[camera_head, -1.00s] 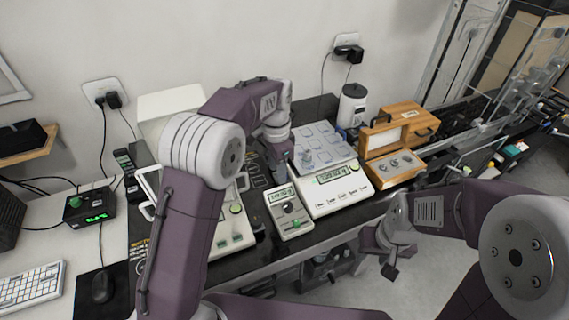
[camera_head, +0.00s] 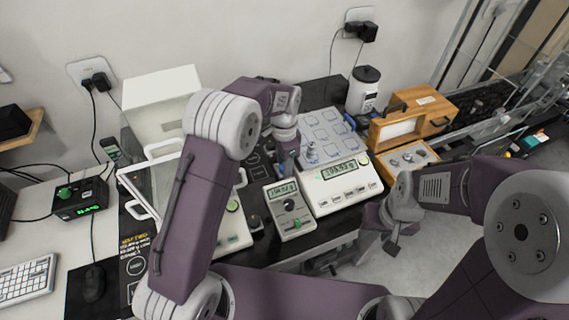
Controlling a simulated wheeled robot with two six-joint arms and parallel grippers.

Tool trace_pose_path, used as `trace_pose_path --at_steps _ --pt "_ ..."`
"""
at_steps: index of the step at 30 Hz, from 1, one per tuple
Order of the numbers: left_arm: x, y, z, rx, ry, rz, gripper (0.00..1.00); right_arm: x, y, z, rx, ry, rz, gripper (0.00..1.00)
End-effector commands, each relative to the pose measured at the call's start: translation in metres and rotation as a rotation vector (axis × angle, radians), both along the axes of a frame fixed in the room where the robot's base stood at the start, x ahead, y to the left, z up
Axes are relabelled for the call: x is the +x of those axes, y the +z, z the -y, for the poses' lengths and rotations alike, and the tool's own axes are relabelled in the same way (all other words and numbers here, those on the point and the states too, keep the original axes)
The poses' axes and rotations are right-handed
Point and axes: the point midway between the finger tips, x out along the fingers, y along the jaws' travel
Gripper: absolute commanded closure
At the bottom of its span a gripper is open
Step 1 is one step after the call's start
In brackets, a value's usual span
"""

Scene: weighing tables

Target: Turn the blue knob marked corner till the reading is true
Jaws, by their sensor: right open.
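A white balance (camera_head: 343,194) with a pale blue gridded top (camera_head: 325,138) stands on the black table. Its lit display (camera_head: 346,170) shows digits too small to read surely. I cannot clearly make out a blue knob marked corner; my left arm covers part of the balance's left side. My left gripper (camera_head: 289,163) points down at the balance's left edge, and whether its jaws are open is unclear. A small clear weight-like piece (camera_head: 312,152) stands on the gridded top. My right gripper (camera_head: 391,238) is open and empty, low in front of the table edge.
A wooden weight box (camera_head: 416,116) and a white canister (camera_head: 364,90) stand to the right and behind. A clear-sided balance (camera_head: 160,180) is partly behind my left arm.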

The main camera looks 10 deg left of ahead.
Motion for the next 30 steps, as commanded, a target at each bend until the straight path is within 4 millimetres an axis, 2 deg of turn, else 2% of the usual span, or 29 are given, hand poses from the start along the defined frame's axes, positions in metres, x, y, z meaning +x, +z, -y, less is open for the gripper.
trace_pose_path --at_steps 8,11,12,13,17,22,30 --pt "0.000 -0.003 0.000 0.000 0.000 0.001 0.61 0.000 0.000 0.000 0.000 0.000 0.000 0.56" --pt "0.000 -0.003 0.000 0.000 0.000 0.001 0.86 0.000 0.000 0.000 0.000 0.000 0.000 0.56" --pt "0.000 -0.003 0.000 0.000 0.000 0.001 0.97 0.000 0.000 0.000 0.000 0.000 0.000 0.56" --pt "0.000 -0.003 0.000 0.000 0.000 0.001 1.00 0.000 0.000 0.000 0.000 0.000 0.000 0.56" --pt "0.000 0.000 0.000 0.000 -0.024 0.000 1.00 0.000 0.006 0.000 0.000 0.000 0.000 0.56" --pt "0.000 0.002 0.000 0.000 -0.201 -0.001 1.00 0.000 0.025 0.000 0.000 0.000 0.000 0.56" --pt "0.001 -0.002 0.000 0.000 -0.264 0.004 1.00 0.000 0.025 0.000 0.000 0.000 0.000 0.56"
